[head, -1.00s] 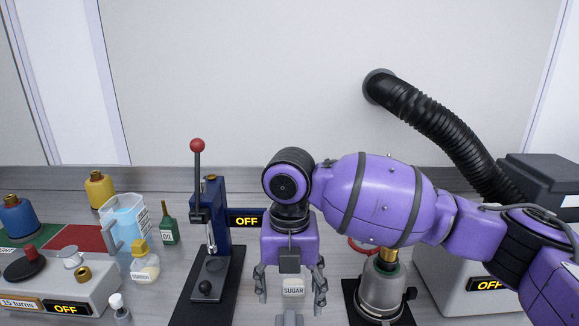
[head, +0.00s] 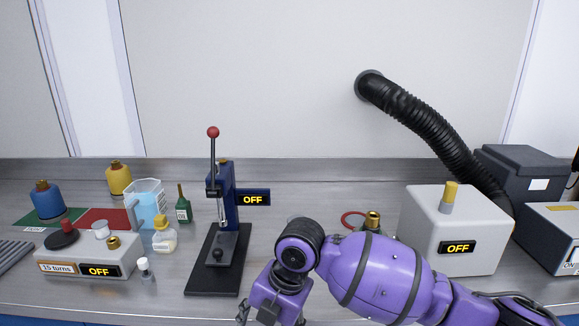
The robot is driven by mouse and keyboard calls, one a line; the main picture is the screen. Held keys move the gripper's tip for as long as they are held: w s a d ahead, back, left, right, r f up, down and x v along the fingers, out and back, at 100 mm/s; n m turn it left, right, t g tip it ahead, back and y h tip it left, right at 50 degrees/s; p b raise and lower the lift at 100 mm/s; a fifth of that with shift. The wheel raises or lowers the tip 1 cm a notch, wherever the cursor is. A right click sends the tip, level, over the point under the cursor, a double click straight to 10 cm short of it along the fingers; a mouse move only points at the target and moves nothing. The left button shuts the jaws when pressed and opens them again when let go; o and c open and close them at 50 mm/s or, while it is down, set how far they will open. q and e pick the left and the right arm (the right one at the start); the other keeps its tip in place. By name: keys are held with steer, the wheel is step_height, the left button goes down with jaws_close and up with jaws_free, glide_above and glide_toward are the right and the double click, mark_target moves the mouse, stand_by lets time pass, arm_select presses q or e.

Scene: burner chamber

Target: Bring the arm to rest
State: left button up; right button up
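My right arm, purple with black bands, comes in from the lower right. Its gripper (head: 268,314) hangs at the bottom edge, to the right of the black press base. One finger shows at its left side; the fingertips are cut off by the frame, so I cannot see whether it is open or holds anything. My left gripper is out of view.
A blue press (head: 222,195) with a red-knobbed lever stands left of my arm. A beaker (head: 147,203), bottles and a turns device (head: 85,262) are farther left. A brass-topped fitting (head: 373,221) is partly hidden behind my arm. A white box (head: 455,225) reading OFF stands right.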

steer(key=s+d+f+m+t+y+p, duration=0.1)
steer(key=s+f+m+t+y, duration=0.15)
steer(key=f+m, duration=0.55)
steer(key=s+f+m+t+y, duration=0.2)
steer(key=s+f+m+t, duration=0.15)
steer(key=f+m, duration=0.45)
steer(key=s+d+f+m+t+h, duration=0.1)
steer(key=s+d+f+m+h, duration=0.1)
steer(key=s+d+m, duration=0.3)
steer(key=s+d+f+m+h+p, duration=0.1)
steer(key=s+d+f+m+h, duration=0.2)
steer(key=s+d, duration=0.5)
steer(key=s+d+f+m+t+h, duration=0.1)
steer(key=s+d+f+m, duration=0.3)
steer(key=d, duration=0.5)
steer(key=s+m+h, duration=0.1)
steer(key=s+m, duration=0.1)
steer(key=s, duration=0.1)
steer(key=shift+s+d+f+m+t, duration=0.15)
steer(key=shift+s+d+m+t, duration=0.15)
steer(key=shift+d, duration=0.05)
